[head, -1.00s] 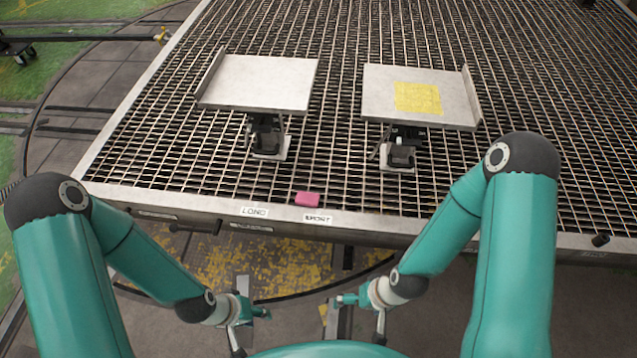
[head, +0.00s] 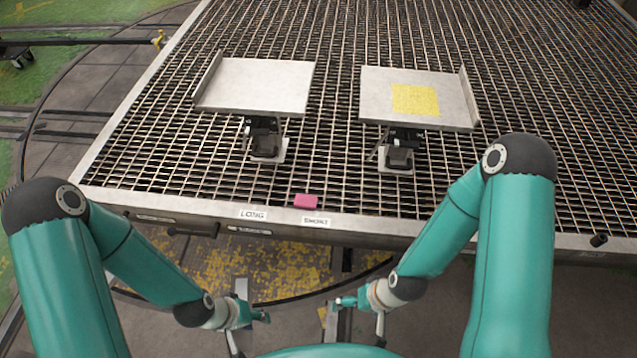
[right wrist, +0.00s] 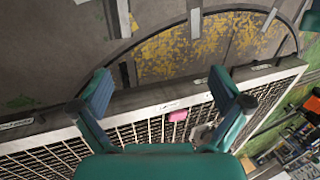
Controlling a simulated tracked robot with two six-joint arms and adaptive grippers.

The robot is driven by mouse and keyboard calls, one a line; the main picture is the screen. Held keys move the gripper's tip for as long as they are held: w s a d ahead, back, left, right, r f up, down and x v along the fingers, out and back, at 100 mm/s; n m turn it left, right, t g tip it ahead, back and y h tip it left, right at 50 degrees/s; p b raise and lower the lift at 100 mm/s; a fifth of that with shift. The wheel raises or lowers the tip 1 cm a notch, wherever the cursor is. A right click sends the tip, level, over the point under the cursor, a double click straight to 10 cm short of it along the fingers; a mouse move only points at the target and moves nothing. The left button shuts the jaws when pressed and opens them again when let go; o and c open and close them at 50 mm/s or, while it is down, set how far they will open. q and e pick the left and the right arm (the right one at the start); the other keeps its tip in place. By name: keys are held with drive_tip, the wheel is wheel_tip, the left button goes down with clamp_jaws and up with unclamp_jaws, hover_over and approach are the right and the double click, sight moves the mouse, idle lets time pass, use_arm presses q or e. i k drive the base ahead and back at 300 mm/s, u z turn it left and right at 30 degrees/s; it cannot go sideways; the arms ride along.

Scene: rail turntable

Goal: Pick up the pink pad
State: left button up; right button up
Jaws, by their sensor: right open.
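The pink pad (head: 305,201) is a small block lying at the near edge of the metal grating, just above the two white labels. In the right wrist view the pink pad (right wrist: 178,115) shows between the fingers, some way off. My right gripper (right wrist: 166,92) is open and empty, with its teal fingers spread apart. In the head view my right gripper (head: 338,303) hangs low in front of the grating edge, apart from the pad. My left gripper (head: 262,318) is also low in front, to the left; its finger opening is too small to make out.
Two grey plates, a left one (head: 258,86) and a right one (head: 375,92) with a yellow square (head: 415,99), stand on black mounts on the grating (head: 335,150). White labels (head: 253,214) sit on the front edge. The grating around the pad is clear.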

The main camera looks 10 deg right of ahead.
sight(301, 201)
drive_tip(key=u, duration=0.2)
drive_tip(key=i, duration=0.25)
drive_tip(key=u, duration=2.6)
drive_tip(key=k, duration=1.2)
drive_tip(key=z, duration=1.15)
drive_tip(key=i, duration=1.2)
drive_tip(key=z, duration=0.45)
